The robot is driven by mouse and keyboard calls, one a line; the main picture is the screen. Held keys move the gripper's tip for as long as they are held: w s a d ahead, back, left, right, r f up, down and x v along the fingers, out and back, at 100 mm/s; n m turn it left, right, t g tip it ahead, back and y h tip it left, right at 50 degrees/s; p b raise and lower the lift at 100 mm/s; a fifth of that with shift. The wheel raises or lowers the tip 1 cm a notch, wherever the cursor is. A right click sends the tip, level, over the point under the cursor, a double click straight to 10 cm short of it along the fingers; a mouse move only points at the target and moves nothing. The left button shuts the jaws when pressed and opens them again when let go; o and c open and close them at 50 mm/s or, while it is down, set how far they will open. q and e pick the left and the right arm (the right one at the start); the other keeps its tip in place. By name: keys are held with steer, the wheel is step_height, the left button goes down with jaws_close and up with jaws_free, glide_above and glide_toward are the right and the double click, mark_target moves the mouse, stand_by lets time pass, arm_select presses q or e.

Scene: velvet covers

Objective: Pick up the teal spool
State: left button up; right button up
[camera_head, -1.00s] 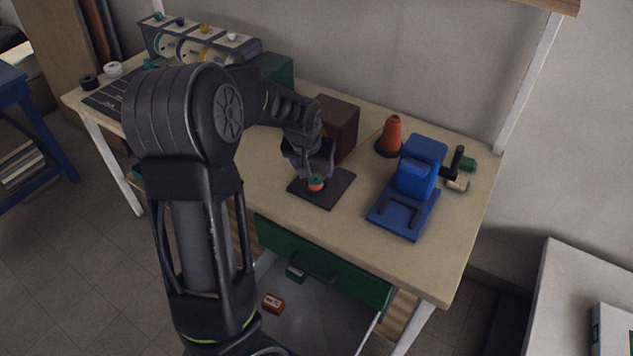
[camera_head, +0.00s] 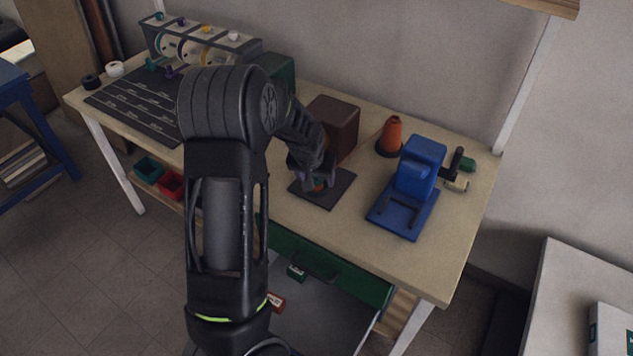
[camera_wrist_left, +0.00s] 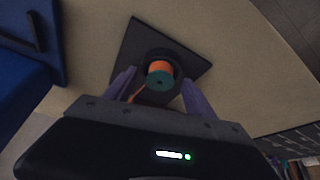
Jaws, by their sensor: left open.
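A spool with a teal end and orange winding (camera_wrist_left: 160,79) stands on a dark square mat (camera_wrist_left: 140,42) in the left wrist view, apparently in a dark round holder. In the head view the spool (camera_head: 319,184) is partly hidden by my gripper, and the mat (camera_head: 338,190) lies in the middle of the table. My left gripper (camera_head: 314,183) is open right at the spool. In the left wrist view its two fingers (camera_wrist_left: 159,85) lie either side of the spool, with gaps visible. My right gripper is not in view.
A brown box (camera_head: 334,124) stands just behind the mat. A blue device (camera_head: 418,170) and an orange cone (camera_head: 391,134) stand to the right. A spool rack (camera_head: 200,46) is at the back left. A green drawer (camera_head: 330,268) stands open below the table's front edge.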

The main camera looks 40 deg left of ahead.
mark_target(316, 181)
arm_select(q)
steer(key=shift+c, duration=0.4)
jaws_close()
stand_by(0.6)
steer(key=shift+r, duration=0.1)
step_height(316, 181, up, 10)
steer(key=b, duration=0.1)
stand_by(0.4)
stand_by(0.4)
